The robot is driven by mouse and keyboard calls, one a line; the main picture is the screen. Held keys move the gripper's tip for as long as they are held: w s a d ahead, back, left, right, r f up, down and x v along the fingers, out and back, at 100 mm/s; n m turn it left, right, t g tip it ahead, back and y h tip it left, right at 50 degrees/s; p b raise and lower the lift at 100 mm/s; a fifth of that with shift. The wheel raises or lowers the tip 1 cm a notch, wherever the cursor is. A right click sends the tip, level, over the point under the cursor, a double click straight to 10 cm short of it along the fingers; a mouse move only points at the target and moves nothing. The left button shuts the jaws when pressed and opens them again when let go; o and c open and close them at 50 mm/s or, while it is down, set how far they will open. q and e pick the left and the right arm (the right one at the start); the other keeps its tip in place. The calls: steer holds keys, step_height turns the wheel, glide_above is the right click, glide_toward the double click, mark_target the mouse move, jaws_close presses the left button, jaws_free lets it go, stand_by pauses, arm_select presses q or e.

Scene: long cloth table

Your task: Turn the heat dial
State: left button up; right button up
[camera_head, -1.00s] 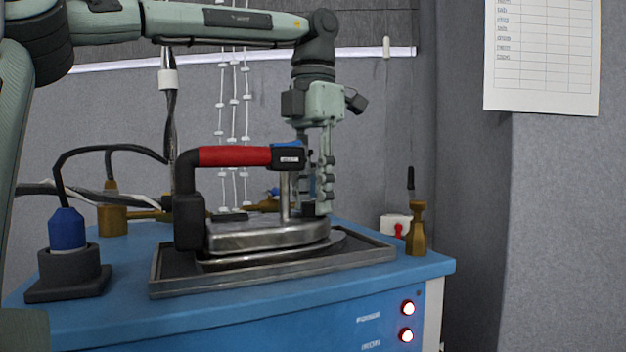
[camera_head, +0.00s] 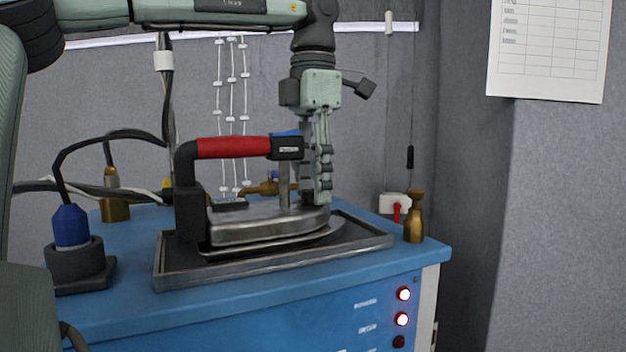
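An iron with a red handle (camera_head: 233,148) and a shiny metal body (camera_head: 262,226) rests flat on a dark metal tray (camera_head: 215,270) on the blue cabinet. The black end of its handle, with a small blue part (camera_head: 286,133), is at the right. My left gripper (camera_head: 315,194) points down beside this end, just above the iron's front. The handle end partly covers one finger, and I cannot tell whether the gripper is open, shut or touching the iron. No heat dial shows clearly; it may be hidden. My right gripper is out of view.
A blue plug in a dark holder (camera_head: 74,263) stands at the left, with cables running behind. A brass fitting (camera_head: 414,217) stands at the cabinet's right corner. A grey wall is close behind.

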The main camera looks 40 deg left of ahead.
arm_select(q)
step_height(320, 180, up, 12)
stand_by(0.7)
stand_by(0.4)
